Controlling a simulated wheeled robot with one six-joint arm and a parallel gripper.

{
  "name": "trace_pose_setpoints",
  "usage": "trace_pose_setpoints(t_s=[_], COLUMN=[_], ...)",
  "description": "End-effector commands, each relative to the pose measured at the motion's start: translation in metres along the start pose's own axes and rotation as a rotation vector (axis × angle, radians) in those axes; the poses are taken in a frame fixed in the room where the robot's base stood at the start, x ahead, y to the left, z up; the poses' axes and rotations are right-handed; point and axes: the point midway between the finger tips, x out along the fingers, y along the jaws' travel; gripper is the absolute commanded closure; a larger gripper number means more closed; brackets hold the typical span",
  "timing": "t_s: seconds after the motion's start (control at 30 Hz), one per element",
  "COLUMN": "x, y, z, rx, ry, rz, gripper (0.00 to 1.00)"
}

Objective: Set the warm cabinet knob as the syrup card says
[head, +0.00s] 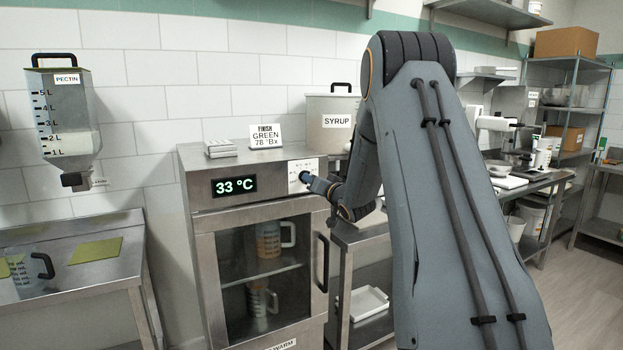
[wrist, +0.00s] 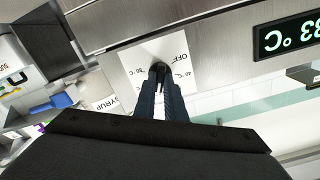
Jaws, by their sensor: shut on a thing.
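The warm cabinet (head: 198,222) is a steel box with a glass door and a green display (head: 234,185) reading 33 °C. Its white dial plate (head: 303,166) is at the upper right of the front. In the wrist view the plate (wrist: 131,68) appears upside down, with OFF and °C marks partly readable. My gripper (head: 306,178) is at the plate, shut on the knob. The fingers (wrist: 160,70) cover most of the knob, so its pointer setting cannot be read. A card (head: 266,135) on the cabinet top reads FINISH GREEN 78 °Bx.
A pot labelled SYRUP (head: 331,122) stands behind the cabinet's right side. A small white stack (head: 220,148) lies on the cabinet top. The door handle (head: 323,262) is below my gripper. A pectin hopper (head: 66,115) hangs at left above a steel table (head: 100,275).

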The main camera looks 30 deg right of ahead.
Motion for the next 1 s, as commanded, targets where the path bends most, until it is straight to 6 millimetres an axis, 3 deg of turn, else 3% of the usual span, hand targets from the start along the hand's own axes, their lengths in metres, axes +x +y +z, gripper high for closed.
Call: trace_pose_setpoints(t_s=[0.6,1.0], x=[-0.0005,-0.0004], y=[0.0008,0.0016], z=[-0.0007,0.0003], rx=[0.536,0.701], ry=[0.0,0.0], rz=[0.001,0.002], gripper=[1.0,1.0])
